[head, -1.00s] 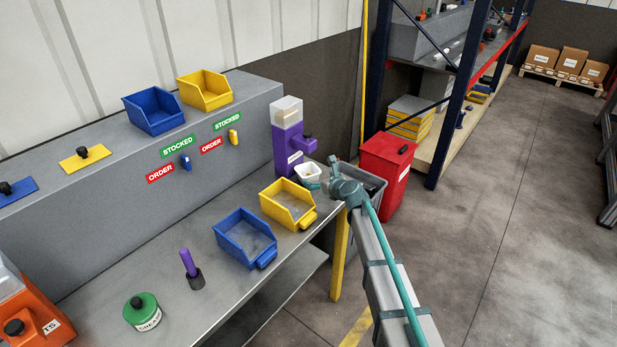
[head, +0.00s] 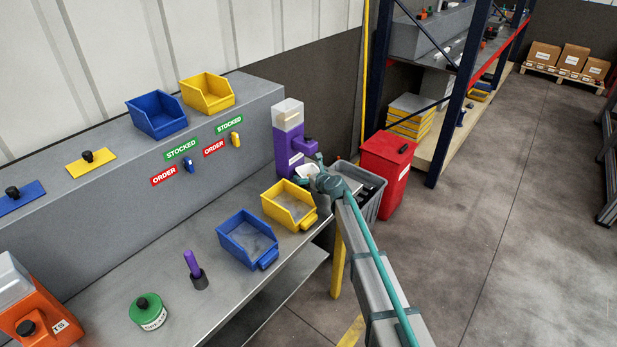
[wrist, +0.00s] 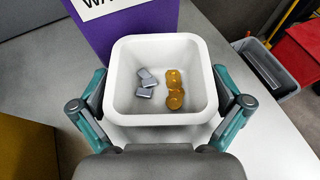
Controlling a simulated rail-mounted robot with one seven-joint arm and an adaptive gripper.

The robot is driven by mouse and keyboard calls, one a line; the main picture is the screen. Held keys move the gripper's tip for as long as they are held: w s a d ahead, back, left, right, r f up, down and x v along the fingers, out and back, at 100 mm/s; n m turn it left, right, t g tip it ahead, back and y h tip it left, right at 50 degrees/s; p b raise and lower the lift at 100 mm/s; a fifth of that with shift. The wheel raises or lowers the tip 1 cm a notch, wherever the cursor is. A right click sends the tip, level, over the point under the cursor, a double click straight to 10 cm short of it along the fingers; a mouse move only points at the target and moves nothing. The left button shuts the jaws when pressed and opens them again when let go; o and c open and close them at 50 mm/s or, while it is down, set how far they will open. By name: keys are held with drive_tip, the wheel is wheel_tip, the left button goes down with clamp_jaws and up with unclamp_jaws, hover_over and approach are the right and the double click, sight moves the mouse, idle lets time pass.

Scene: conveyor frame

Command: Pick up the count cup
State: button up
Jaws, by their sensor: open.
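The count cup, a white square open cup (wrist: 160,117), fills the middle of the wrist view. My gripper (wrist: 160,95) is open, with one teal finger on the left and one on the right of the cup. Whether the fingers touch its walls I cannot tell. In the head view the cup (head: 307,170) is small and partly hidden by my gripper (head: 308,170), at the far right end of the bench.
A purple dispenser (head: 288,143) stands right behind the cup. A yellow bin (head: 287,205) and a blue bin (head: 245,240) sit nearer on the bench (head: 225,285). A grey waste bin (head: 368,203) and a red bin (head: 389,175) stand beyond the bench end.

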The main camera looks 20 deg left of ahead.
drive_tip(key=c, duration=1.2)
drive_tip(key=shift+d, duration=0.1)
drive_tip(key=shift+c, duration=0.2)
